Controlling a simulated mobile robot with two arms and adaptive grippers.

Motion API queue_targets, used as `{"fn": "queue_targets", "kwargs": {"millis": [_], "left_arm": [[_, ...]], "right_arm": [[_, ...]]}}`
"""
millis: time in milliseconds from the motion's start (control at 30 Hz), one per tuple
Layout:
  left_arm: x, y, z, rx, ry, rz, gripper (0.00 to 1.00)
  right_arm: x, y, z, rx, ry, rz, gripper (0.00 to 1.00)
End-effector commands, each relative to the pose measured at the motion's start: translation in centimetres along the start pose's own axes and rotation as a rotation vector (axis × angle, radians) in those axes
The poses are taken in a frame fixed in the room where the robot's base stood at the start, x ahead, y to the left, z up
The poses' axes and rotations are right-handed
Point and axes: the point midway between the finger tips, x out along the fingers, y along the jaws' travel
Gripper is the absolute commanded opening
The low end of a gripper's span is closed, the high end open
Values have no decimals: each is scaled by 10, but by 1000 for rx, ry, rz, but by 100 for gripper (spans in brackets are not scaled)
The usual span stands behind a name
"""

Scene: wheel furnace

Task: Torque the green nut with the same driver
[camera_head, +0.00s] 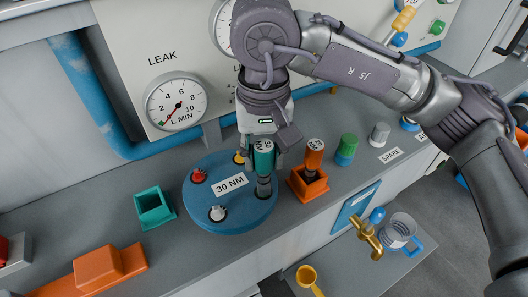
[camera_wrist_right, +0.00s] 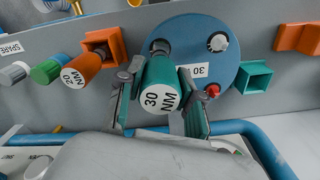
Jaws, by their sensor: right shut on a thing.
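My right gripper (camera_head: 262,158) is shut on a teal driver (camera_head: 263,153) marked 30 NM, which also shows between its fingers in the right wrist view (camera_wrist_right: 160,90). The driver stands about upright, its grey socket (camera_head: 264,186) down at the right side of the blue round flange (camera_head: 238,222) labelled 30 NM. Red (camera_head: 198,175), white (camera_head: 217,213) and yellow (camera_head: 239,157) nuts show on the flange. No green nut shows there; the socket hides the spot beneath it. I cannot tell whether the socket touches a nut. My left gripper is not in view.
An empty teal holder (camera_head: 155,208) stands left of the flange. An orange driver (camera_head: 314,155) sits in an orange holder (camera_head: 307,189) close right. Green (camera_head: 346,149) and white (camera_head: 379,135) capped pieces stand farther right. A LEAK gauge (camera_head: 176,105) is on the panel behind.

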Motion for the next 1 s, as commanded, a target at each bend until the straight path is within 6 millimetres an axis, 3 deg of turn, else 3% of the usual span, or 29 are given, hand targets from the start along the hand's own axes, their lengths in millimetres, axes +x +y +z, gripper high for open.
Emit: {"fn": "queue_targets", "kwargs": {"millis": [67, 100, 267, 667, 1000], "left_arm": [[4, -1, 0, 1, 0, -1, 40], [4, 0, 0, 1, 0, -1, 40], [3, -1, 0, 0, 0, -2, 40], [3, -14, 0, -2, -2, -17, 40], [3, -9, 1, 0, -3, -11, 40]], "right_arm": [[3, 0, 0, 0, 0, 0, 0], [3, 0, 0, 0, 0, 0, 38], [2, 0, 0, 0, 0, 0, 64], [-3, 0, 0, 0, 1, 0, 66], [-53, 0, 0, 0, 3, -1, 66]]}}
